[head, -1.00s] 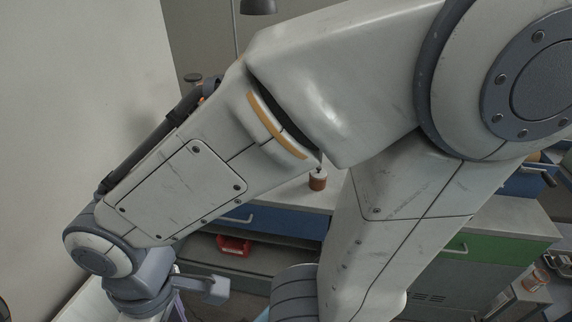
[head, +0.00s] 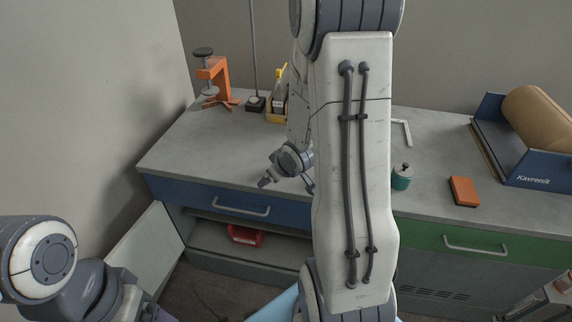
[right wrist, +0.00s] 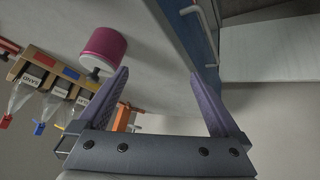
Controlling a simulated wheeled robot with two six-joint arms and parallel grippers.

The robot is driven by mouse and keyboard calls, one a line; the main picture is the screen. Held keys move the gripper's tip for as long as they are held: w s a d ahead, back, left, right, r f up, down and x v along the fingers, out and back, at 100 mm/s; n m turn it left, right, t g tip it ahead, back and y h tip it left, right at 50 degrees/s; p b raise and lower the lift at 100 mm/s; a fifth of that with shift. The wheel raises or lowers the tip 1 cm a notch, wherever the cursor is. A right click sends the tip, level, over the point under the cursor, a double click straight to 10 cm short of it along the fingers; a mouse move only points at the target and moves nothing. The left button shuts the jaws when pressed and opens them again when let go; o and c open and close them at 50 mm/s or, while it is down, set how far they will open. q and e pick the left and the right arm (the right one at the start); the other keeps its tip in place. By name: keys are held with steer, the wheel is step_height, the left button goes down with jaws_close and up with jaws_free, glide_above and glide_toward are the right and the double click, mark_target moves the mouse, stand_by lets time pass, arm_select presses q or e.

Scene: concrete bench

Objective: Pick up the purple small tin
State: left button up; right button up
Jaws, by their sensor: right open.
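The purple small tin (right wrist: 104,46) shows in the right wrist view at the upper left, magenta with a pale lid end. It stands on the bench, beside the tip of the left-hand finger and outside the gap between the fingers. I cannot see it in the head view, where my arm covers the middle of the bench. My right gripper (right wrist: 164,88) is open and empty, its two purple fingers apart. In the head view the right gripper (head: 287,183) is near the bench's front edge, above the blue drawer. My left gripper is not seen; only part of that arm shows at lower left.
A teal tin (head: 401,178) and an orange block (head: 463,191) stand right of my arm. An orange clamp stand (head: 214,82) and a yellow holder (head: 275,108) with a bottle are at the back. A paper roll holder (head: 540,165) is far right. The bench's left part is clear.

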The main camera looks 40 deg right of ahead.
steer(key=shift+m+t, duration=0.5)
steer(key=shift+t, duration=0.4)
steer(key=d+f, duration=0.1)
steer(key=d, duration=0.1)
steer(key=s+d, duration=0.1)
steer(key=d, duration=0.1)
steer(key=d+f, duration=0.1)
steer(key=d, duration=0.1)
steer(key=shift+s+d+f, duration=0.2)
steer(key=shift+s+f, duration=0.05)
steer(key=shift+f, duration=0.05)
steer(key=s+d+t, duration=0.2)
steer(key=d+t, duration=0.1)
steer(key=shift+r+m+y, duration=0.15)
steer(key=shift+m+y, duration=0.15)
steer(key=shift+s+d+r+t, duration=0.2)
steer(key=shift+s+r+t, duration=0.05)
steer(key=shift+s+t, duration=0.15)
steer(key=shift+w, duration=0.15)
steer(key=shift+t, duration=0.3)
steer(key=x, duration=0.4)
steer(key=shift+w, duration=0.25)
steer(key=x, duration=0.1)
steer(key=p+x, duration=0.1)
steer(key=x, duration=0.3)
steer(key=shift+w+a+r, duration=0.1)
steer(key=shift+a+r, duration=0.05)
steer(key=shift+r, duration=0.2)
steer(key=shift+w+f, duration=0.15)
steer(key=shift+w, duration=0.15)
